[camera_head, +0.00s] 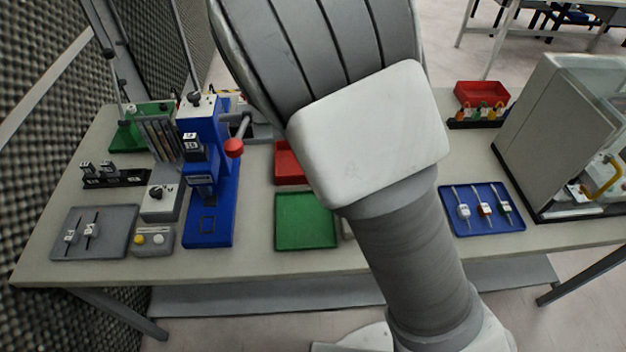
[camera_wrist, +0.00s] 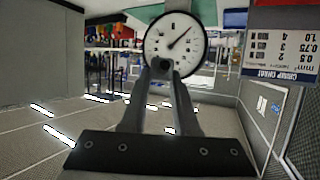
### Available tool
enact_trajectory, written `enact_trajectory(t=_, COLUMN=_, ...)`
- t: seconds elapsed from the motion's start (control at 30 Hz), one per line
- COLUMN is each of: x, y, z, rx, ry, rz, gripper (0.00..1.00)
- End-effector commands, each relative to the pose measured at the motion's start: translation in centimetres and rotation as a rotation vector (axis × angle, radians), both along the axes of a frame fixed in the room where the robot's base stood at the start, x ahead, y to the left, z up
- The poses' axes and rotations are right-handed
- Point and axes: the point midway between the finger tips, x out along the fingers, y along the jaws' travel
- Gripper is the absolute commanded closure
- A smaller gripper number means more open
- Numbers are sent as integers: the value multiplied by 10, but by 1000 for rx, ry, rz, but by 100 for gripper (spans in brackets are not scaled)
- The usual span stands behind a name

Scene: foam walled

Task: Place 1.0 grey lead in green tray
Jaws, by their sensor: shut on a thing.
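The green tray (camera_head: 306,221) lies flat at the middle front of the bench and the part I see is empty. A blue tray (camera_head: 515,221) on the right holds three leads with tags (camera_head: 484,210). I cannot read their sizes. My gripper (camera_wrist: 162,69) is hidden behind my arm in the head view.
A blue press (camera_head: 205,215) with a red-knobbed lever stands left of the green tray. A red bin (camera_head: 290,163) sits behind that tray. A grey machine with a clear cover (camera_head: 560,135) stands at right. A crimp chart (camera_wrist: 283,50) appears upside down in the wrist view.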

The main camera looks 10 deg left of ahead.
Motion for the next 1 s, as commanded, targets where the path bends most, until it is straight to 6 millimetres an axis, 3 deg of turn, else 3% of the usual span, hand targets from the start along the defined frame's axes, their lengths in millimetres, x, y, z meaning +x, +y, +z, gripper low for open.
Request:
enact_trajectory(t=0.1, x=-23, y=27, z=-20, rx=-8, ry=6, rz=32, gripper=100)
enact_trajectory(t=0.2, x=-45, y=42, z=-35, rx=-8, ry=7, rz=50, gripper=100)
enact_trajectory(t=0.5, x=-98, y=57, z=-64, rx=-6, ry=10, rz=88, gripper=100)
enact_trajectory(t=0.67, x=-107, y=60, z=-72, rx=-4, ry=9, rz=94, gripper=100)
enact_trajectory(t=1.0, x=-104, y=84, z=-92, rx=2, ry=7, rz=95, gripper=100)
